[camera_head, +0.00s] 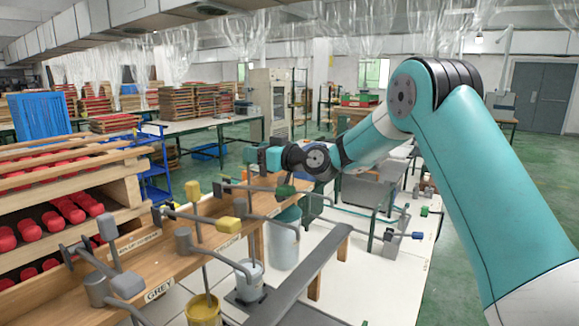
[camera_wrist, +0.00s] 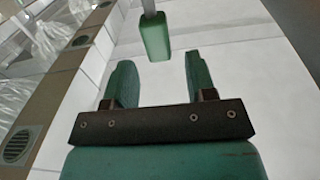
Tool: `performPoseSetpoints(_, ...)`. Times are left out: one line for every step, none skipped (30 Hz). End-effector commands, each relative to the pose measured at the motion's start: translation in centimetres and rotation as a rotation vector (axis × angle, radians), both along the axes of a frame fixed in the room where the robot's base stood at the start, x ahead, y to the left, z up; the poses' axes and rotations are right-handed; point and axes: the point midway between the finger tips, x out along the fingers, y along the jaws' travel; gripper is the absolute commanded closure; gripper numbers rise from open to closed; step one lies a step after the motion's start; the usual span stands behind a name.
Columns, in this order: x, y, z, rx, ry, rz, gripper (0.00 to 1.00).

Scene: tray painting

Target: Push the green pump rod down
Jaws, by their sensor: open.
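The green pump rod's green block (camera_wrist: 155,37) hangs on a thin grey bar at the top of the wrist view. In the head view a dark green knob (camera_head: 285,190) sits on a grey bar, just below my wrist. My gripper (camera_wrist: 159,60) is open, with its two green fingers apart and nothing held. The green block shows ahead of the gap between the fingertips, and no contact is clear. In the head view the fingers are hard to make out.
Yellow-knobbed (camera_head: 229,224) and grey-knobbed (camera_head: 127,284) pumps stand along the wooden bench (camera_head: 180,266) at left. A yellow can (camera_head: 203,309), a small white pot (camera_head: 250,278) and a pale bucket (camera_head: 284,245) stand near it.

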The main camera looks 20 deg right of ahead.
Motion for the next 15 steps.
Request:
performPoseSetpoints(-1.2, -1.0, -0.6, 0.001, 0.0, -0.004, 0.49)
performPoseSetpoints(-1.8, -1.4, -0.6, -0.001, 0.001, -0.005, 0.49)
performPoseSetpoints(-2.7, -1.9, -0.6, 0.0, 0.001, -0.004, 0.49)
performPoseSetpoints(-3.4, -2.4, -0.6, 0.0, 0.0, -0.005, 0.49)
performPoseSetpoints(-4.0, -2.8, -0.6, 0.0, 0.0, -0.004, 0.49)
performPoseSetpoints(-4.9, -3.4, -0.6, 0.001, -0.001, -0.005, 0.49)
performPoseSetpoints(-5.5, -3.7, -0.6, 0.0, 0.0, -0.004, 0.49)
performPoseSetpoints(-6.0, -4.2, -0.5, 0.0, 0.0, -0.004, 0.49)
performPoseSetpoints(-6.7, -4.6, -0.5, 0.0, 0.0, -0.004, 0.49)
performPoseSetpoints(-7.2, -4.9, -0.5, 0.001, 0.001, -0.004, 0.49)
performPoseSetpoints(-7.7, -5.2, -0.4, 0.001, -0.001, -0.003, 0.49)
performPoseSetpoints(-8.2, -5.5, -0.4, -0.001, 0.001, -0.003, 0.49)
performPoseSetpoints(-8.5, -5.8, -0.4, -0.001, 0.001, -0.003, 0.49)
performPoseSetpoints(-8.8, -6.0, -0.3, 0.001, 0.001, -0.002, 0.49)
performPoseSetpoints(-9.2, -6.2, -0.3, 0.0, 0.001, -0.002, 0.49)
